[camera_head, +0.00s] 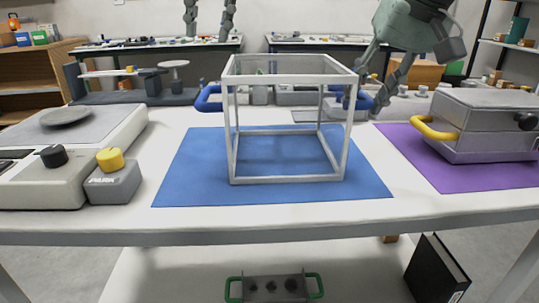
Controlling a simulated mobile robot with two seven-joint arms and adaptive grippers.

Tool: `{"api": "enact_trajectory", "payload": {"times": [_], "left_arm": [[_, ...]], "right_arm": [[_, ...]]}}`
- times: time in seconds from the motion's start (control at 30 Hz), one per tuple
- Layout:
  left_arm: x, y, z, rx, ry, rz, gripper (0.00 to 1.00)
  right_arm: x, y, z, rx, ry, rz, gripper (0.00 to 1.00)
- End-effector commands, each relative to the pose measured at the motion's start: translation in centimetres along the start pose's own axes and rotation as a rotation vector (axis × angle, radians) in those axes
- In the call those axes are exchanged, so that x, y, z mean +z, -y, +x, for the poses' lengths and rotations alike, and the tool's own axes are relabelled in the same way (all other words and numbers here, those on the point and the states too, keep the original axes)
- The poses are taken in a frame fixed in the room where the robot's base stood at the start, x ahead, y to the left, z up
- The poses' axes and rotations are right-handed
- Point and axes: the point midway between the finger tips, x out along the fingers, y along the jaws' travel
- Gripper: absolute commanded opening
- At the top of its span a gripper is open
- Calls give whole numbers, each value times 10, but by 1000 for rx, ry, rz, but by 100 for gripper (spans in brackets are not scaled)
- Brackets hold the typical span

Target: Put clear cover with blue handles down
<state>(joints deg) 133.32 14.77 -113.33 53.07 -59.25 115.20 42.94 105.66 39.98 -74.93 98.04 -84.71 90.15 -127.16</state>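The clear cover (289,79), a see-through box with a pale grey frame, stands upright and looks to rest on the blue mat (185,180). Its left blue handle (203,98) is free. Its right blue handle (367,101) is partly hidden behind the frame and near my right gripper. My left gripper (207,38) is high at the top edge, left of the cover, its two fingers apart and empty. My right gripper (372,88) points down by the right handle, its fingers apart; whether they touch the handle is unclear.
A grey case (480,120) with a yellow handle is on the purple mat (440,178) at right. A green-handled tray (275,287) and black binder (436,270) are below the table. Several grey items stand behind the cover.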

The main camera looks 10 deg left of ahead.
Motion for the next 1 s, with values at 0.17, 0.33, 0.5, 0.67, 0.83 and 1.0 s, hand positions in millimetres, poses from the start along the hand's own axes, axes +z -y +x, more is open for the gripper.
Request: {"api": "enact_trajectory", "payload": {"times": [0.17,0.33,0.5,0.67,0.83,1.0], "left_arm": [[0,0,0,0,0,0,32],[0,0,0,0,0,0,32],[0,0,1,0,0,0,32],[0,0,1,0,-1,0,32],[0,0,1,0,-1,0,32],[0,0,1,0,-1,0,32]], "right_arm": [[-1,0,-38,-2,-5,1,34],[-1,0,-74,-2,-4,1,34],[0,0,-98,-1,-1,0,34],[0,0,-108,0,-1,0,34],[0,0,-109,0,0,0,34],[0,0,-109,0,0,0,34]]}}
